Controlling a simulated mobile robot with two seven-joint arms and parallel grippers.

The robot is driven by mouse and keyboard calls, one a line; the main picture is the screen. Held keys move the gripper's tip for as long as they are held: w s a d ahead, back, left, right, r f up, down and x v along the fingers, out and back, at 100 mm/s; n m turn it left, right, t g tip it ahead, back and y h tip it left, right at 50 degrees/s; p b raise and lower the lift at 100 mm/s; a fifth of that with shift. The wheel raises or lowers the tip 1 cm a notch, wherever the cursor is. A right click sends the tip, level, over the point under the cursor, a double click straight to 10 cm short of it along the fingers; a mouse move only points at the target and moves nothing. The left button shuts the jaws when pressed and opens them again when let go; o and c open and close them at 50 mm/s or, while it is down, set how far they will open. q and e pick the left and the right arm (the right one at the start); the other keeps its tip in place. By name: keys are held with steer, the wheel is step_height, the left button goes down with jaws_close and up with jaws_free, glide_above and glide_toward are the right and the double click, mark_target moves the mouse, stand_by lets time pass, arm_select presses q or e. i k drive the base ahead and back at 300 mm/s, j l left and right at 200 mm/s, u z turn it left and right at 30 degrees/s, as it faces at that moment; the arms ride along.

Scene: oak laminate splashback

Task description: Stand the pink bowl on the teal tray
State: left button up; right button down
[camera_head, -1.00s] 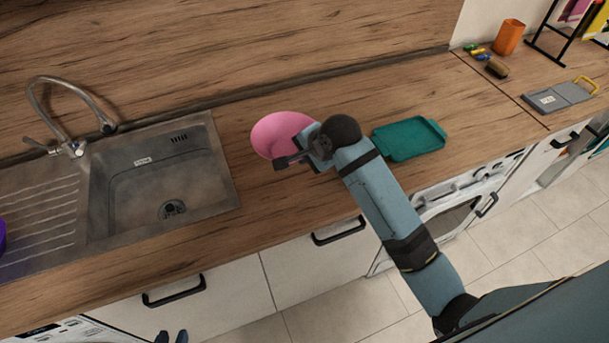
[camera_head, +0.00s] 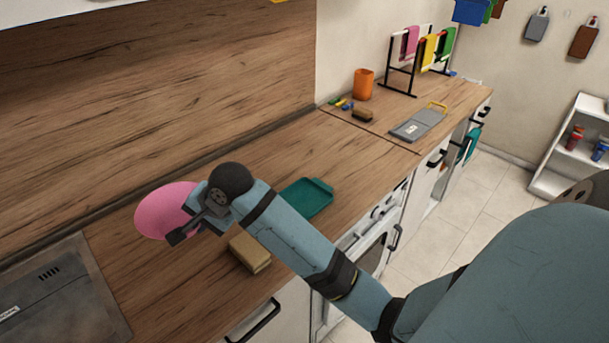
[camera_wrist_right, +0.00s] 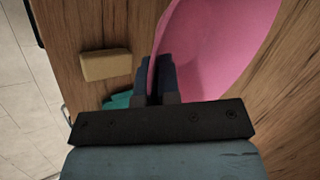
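The pink bowl (camera_head: 163,212) is in my right gripper (camera_head: 195,208), left of the tray in the head view. In the right wrist view the bowl (camera_wrist_right: 215,50) has its rim between the two dark fingers (camera_wrist_right: 154,75), which are shut on it. The bowl looks tilted and held above the worktop; its exact height is unclear. The teal tray (camera_head: 308,198) lies on the worktop, partly hidden behind my right forearm. A corner of the tray (camera_wrist_right: 118,101) shows in the wrist view, and its visible surface is empty. My left gripper is not in view.
A tan sponge-like block (camera_head: 250,252) lies on the worktop near the front edge, below the bowl and my gripper. An orange cup (camera_head: 363,84), a brush (camera_head: 362,115) and a grey board (camera_head: 417,123) stand farther right.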

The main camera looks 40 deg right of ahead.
mark_target(298, 204)
steer(key=l, duration=0.6)
steer(key=i+l, duration=0.15)
steer(key=l, duration=1.1)
steer(key=i, duration=0.05)
